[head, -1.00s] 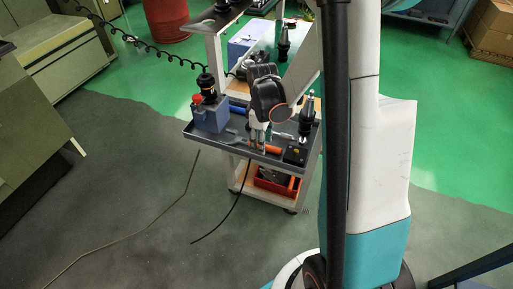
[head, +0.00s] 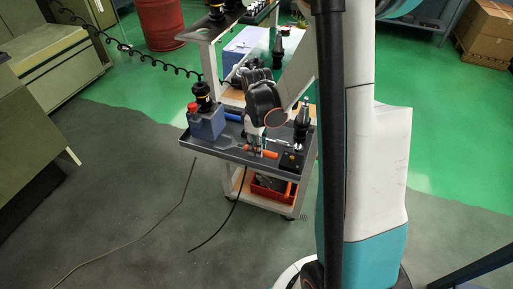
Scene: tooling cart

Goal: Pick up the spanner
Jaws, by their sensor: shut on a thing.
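My gripper (head: 256,153) points down over the grey tray (head: 205,150) on top of the cart. Its jaws are shut on a thin metallic piece. This looks like the spanner (head: 281,143), a slim silvery bar reaching right from the fingers towards the black tool holder. The fingers and wrist hide part of it. I cannot tell whether it touches the tray. An orange-handled tool (head: 262,153) lies by the fingertips, with a grey flat part reaching left.
A blue-grey block with a red knob and black tool holder (head: 206,121) stands at the tray's left. Another black holder (head: 301,122) stands at its right. A blue-handled item (head: 233,117) lies behind. An orange bin (head: 270,187) sits on the lower shelf.

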